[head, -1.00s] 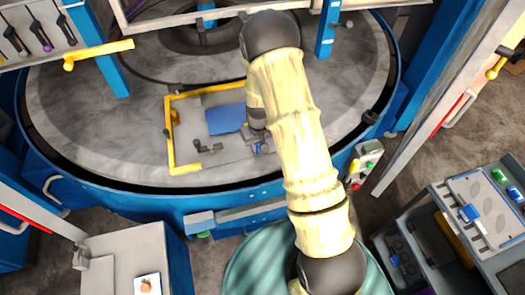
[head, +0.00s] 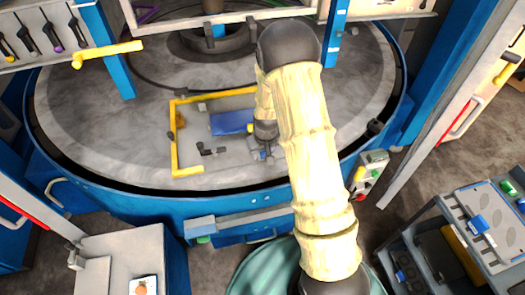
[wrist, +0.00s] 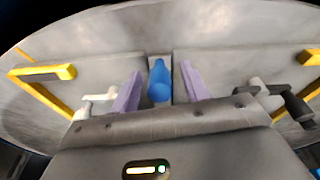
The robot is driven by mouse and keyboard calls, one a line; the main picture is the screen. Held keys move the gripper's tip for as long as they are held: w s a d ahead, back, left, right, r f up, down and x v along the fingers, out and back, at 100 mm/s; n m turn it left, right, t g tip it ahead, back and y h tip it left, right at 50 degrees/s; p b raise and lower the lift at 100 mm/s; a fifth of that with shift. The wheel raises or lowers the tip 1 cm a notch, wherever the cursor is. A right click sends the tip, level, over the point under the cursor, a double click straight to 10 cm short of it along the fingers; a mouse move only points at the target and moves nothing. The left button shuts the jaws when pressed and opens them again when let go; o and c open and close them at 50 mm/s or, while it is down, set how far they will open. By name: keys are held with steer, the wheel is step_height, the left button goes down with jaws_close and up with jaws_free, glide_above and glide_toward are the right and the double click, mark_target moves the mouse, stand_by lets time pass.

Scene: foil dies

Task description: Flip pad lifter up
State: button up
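A blue plate (head: 231,123) lies on the round grey table, inside a yellow angled frame (head: 174,150). It is probably part of the pad lifter, but I cannot tell for sure. A dark lever (head: 208,149) sits just below its left side. My gripper (head: 262,153) is low over the table, right of the lever and below the plate's right end; my arm partly hides this area. In the wrist view, the two purple fingers of my gripper (wrist: 160,86) are apart. A rounded blue piece (wrist: 159,84) shows between them, with gaps on both sides.
Yellow bars (wrist: 45,72) and a dark lever (wrist: 288,100) flank my gripper in the wrist view. A blue post (head: 334,38) stands behind my arm. A control box (head: 369,172) is at the table's right edge. The table's left part is clear.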

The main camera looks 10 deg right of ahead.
steer(key=shift+w+r, duration=0.1)
steer(key=shift+r, duration=0.35)
steer(key=b+v, duration=0.3)
steer(key=v, duration=1.3)
steer(key=shift+s+r, duration=0.2)
steer(key=shift+r, duration=0.05)
steer(key=s+f+m, duration=0.1)
steer(key=s+f, duration=0.1)
steer(key=s, duration=1.4)
steer(key=shift+m, duration=0.4)
